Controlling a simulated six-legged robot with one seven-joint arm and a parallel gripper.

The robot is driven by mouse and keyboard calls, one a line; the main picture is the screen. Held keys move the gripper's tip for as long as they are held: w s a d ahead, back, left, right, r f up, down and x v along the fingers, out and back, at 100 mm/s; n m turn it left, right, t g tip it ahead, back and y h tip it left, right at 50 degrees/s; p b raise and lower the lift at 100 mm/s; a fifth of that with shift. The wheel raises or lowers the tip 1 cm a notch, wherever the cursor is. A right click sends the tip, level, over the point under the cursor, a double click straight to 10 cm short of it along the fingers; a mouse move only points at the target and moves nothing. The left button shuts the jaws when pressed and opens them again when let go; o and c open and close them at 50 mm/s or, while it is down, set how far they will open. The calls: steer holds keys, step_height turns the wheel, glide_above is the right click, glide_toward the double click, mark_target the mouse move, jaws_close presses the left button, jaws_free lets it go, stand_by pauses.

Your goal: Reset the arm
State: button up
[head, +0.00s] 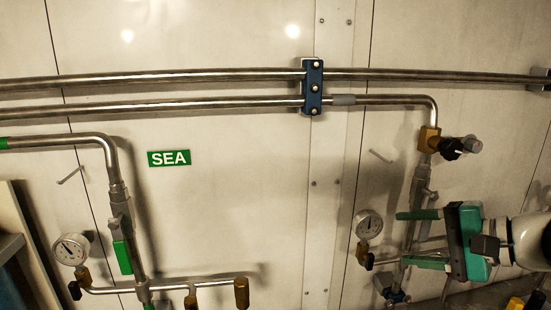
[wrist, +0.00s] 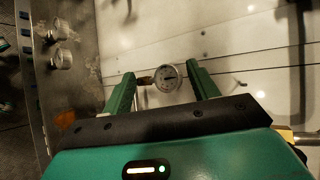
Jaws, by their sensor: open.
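My gripper (head: 400,238) is at the lower right of the head view, with its two green fingers pointing left. The fingers are apart, and I see nothing held between them. In the wrist view my gripper (wrist: 160,72) also shows open. A round pressure gauge (head: 368,224) is just left of the fingertips in the head view. In the wrist view a gauge (wrist: 166,77) appears in the gap between the fingers, beyond them. I cannot tell the exact distance. My gripper partly covers the pipework behind it.
A valve with a black knob (head: 450,147) is above my gripper. Steel pipes (head: 200,76) cross the wall through a blue clamp (head: 313,87). A green SEA label (head: 169,158) and another gauge (head: 71,249) are on the left. A grey panel with knobs (wrist: 60,58) is left in the wrist view.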

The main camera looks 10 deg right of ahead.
steer(key=s+a+f+n+g+h, duration=0.2)
steer(key=s+a+f+n+h, duration=0.1)
steer(key=a+f+n, duration=0.3)
steer(key=s+a+f+n+g+h, duration=0.2)
steer(key=s+a+f+n+h, duration=0.2)
steer(key=f, duration=0.5)
steer(key=a+n+h, duration=0.1)
steer(key=a+n, duration=0.1)
steer(key=a, duration=0.1)
steer(key=shift+a+g+h, duration=0.3)
steer(key=shift+a, duration=0.1)
